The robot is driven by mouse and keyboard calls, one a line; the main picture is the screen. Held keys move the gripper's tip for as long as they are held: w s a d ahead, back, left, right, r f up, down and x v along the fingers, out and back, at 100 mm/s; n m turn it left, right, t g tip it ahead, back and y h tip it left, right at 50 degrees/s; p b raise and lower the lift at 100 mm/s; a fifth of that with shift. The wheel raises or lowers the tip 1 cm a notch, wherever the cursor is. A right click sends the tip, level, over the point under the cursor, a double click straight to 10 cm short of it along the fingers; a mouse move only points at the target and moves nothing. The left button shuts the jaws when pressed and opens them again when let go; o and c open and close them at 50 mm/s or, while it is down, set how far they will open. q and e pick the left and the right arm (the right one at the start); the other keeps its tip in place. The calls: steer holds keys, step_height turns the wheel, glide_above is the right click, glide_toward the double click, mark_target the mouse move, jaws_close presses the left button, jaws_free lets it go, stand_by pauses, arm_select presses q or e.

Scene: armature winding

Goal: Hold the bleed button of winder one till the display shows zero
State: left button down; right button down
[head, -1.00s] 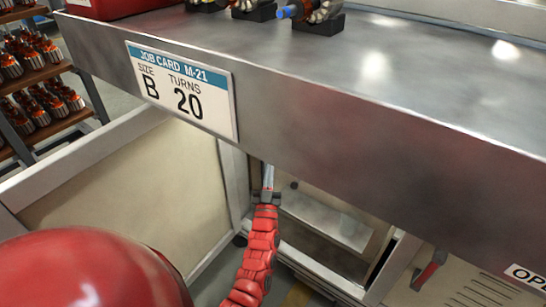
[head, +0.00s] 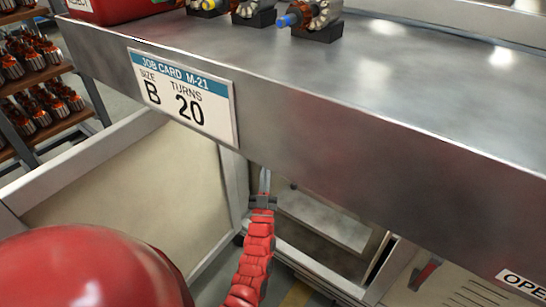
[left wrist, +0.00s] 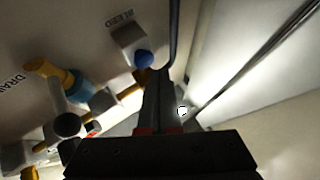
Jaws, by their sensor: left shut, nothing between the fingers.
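A blue round button (left wrist: 145,59) sits on a grey block under a small label that looks like BLEED (left wrist: 120,20), in the left wrist view. My left gripper (left wrist: 166,76) is shut and empty. Its fingertips are close to the right of the blue button; I cannot tell whether they touch it. In the head view the left gripper (head: 265,180) points up under the front edge of the steel bench, and the bench hides the button there. The display is not in view. My right gripper is not in view.
The steel bench (head: 340,120) overhangs the gripper and carries a job card (head: 183,97). Left of the button are a yellow and blue valve handle (left wrist: 62,80), a black knob (left wrist: 67,125) and a DRAIN label (left wrist: 12,88). A dark rod or hose (left wrist: 174,35) runs beside the fingers.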

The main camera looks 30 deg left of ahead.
arm_select(q)
steer(key=shift+s, duration=0.1)
steer(key=s, duration=0.1)
steer(key=s+p, duration=0.1)
steer(key=s, duration=0.1)
steer(key=s+p, duration=0.1)
steer(key=shift+s+a, duration=0.25)
steer(key=shift+s, duration=0.15)
steer(key=shift+f, duration=0.1)
stand_by(0.3)
